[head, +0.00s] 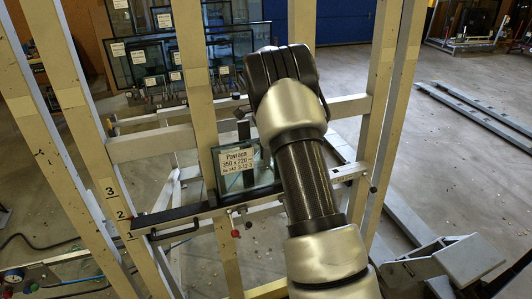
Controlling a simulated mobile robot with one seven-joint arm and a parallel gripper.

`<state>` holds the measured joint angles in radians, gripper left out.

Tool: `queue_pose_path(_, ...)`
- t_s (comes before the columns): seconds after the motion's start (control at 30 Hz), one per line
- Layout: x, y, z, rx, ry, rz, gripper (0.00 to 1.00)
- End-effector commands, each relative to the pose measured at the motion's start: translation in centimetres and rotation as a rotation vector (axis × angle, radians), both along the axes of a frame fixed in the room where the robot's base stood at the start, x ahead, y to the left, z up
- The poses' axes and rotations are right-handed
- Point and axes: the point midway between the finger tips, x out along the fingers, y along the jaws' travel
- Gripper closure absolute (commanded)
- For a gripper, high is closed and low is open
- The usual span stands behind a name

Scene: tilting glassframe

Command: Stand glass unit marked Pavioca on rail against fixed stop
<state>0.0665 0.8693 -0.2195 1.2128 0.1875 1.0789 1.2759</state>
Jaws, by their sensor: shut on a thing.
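The glass unit marked Pavioca (262,176) is a small dark-edged pane with a white label, standing nearly upright at the middle of the head view. Its lower edge is at the rail (172,214), a dark-topped bar across the frame; I cannot tell whether it touches. My gripper (244,131) shows as a dark piece at the pane's top edge, shut on the pane. My wrist and forearm hide most of the gripper and the area right of the pane. I cannot clearly pick out the fixed stop.
Tall cream posts (194,70) of the frame stand left and right of the pane. A left post carries numbers. Several labelled glass units (150,62) stand in a rack behind. A grey metal piece (465,258) lies at lower right; floor beyond the right posts is partly clear.

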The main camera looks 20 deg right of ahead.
Motion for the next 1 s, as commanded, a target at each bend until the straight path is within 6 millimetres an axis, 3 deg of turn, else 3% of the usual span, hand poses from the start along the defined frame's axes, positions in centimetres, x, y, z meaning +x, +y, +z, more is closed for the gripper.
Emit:
queue_pose_path(0.83,0.17,-0.03,-0.43,-0.001,-0.006,0.000,1.00)
queue_pose_path(0.87,0.17,-0.02,-0.34,-0.001,-0.006,0.000,0.81)
queue_pose_path(0.97,0.15,-0.02,-0.39,-0.001,-0.005,0.000,0.64)
queue_pose_path(1.0,0.13,-0.02,-0.42,-0.001,-0.005,0.000,0.64)
